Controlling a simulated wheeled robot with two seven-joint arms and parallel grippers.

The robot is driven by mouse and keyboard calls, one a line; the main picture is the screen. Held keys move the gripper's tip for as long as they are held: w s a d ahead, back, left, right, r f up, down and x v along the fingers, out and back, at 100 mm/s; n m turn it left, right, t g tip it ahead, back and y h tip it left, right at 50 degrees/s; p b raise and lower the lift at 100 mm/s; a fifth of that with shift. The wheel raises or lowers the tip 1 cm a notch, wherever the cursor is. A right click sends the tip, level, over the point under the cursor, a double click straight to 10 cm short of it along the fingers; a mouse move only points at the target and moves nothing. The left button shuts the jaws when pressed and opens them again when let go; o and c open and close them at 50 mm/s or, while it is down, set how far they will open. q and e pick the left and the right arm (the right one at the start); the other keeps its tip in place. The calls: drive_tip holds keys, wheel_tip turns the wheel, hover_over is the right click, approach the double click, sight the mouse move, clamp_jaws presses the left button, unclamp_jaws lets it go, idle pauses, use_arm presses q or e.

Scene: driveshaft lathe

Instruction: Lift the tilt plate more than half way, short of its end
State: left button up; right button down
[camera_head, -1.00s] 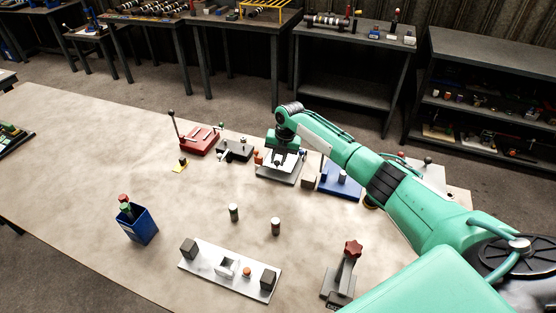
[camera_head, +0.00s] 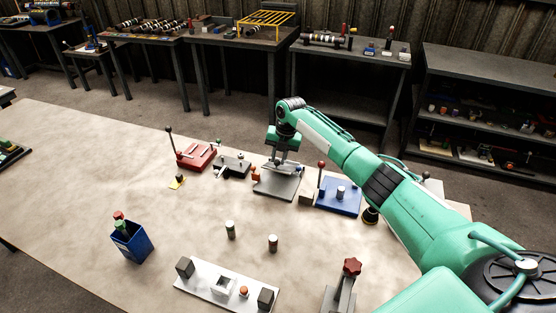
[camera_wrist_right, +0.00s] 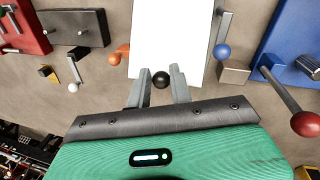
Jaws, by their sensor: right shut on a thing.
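The tilt plate shows as a broad white plate in the right wrist view (camera_wrist_right: 172,38), with a black ball knob (camera_wrist_right: 161,80) at its near edge. My right gripper (camera_wrist_right: 160,83) is shut on this knob, one finger on each side. In the head view my right gripper (camera_head: 283,161) is above the plate's grey base (camera_head: 272,189). The plate is raised from that base. Its exact angle is hard to read because the gripper partly hides it. My left gripper is not in view.
A red fixture (camera_head: 197,156) with a lever stands left of the plate. A blue fixture (camera_head: 338,203) with a red-knobbed lever stands to the right, beside a tan block (camera_head: 306,198). The table's middle holds two small cylinders, with bare surface around them.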

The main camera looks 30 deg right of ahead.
drive_tip(key=shift+d, duration=0.35)
drive_tip(key=c, duration=1.3)
unclamp_jaws()
drive_tip(key=shift+f, duration=0.1)
drive_tip(key=shift+o, duration=0.2)
drive_tip(key=shift+w+d+f, duration=0.15)
drive_tip(key=shift+a+r, duration=0.2)
drive_tip(key=shift+r, duration=0.3)
wheel_tip(320, 180, up, 13)
drive_tip(key=s+d+b, duration=0.1)
drive_tip(key=d+b, duration=0.1)
drive_tip(key=shift+s+d+f+b, duration=0.2)
drive_tip(key=shift+s+b, duration=0.15)
drive_tip(key=shift+b, duration=0.05)
